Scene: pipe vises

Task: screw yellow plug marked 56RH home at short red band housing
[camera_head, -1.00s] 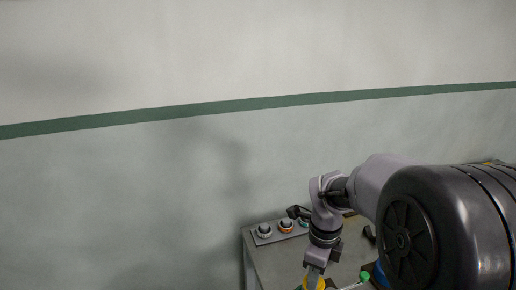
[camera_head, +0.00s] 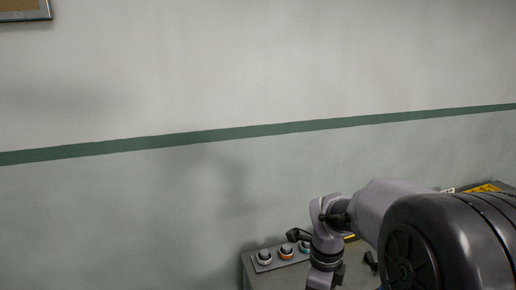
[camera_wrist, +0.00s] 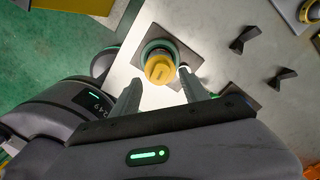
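In the wrist view a yellow plug (camera_wrist: 159,69) stands on a dark square plate (camera_wrist: 186,51), with a green ring (camera_wrist: 147,47) around or just behind it. I cannot tell whether the plug is seated in a housing. Its marking is not readable. My gripper (camera_wrist: 159,80) is open, one finger on each side of the plug, with visible gaps. In the head view my wrist reaches down to the bottom edge and the fingers are cut off. I see no red band in either view.
In the wrist view dark blocks (camera_wrist: 243,40) (camera_wrist: 284,77) stand on the pale bench top, and a yellow ring-shaped part (camera_wrist: 307,12) is at the upper right. Green floor (camera_wrist: 40,45) lies left.

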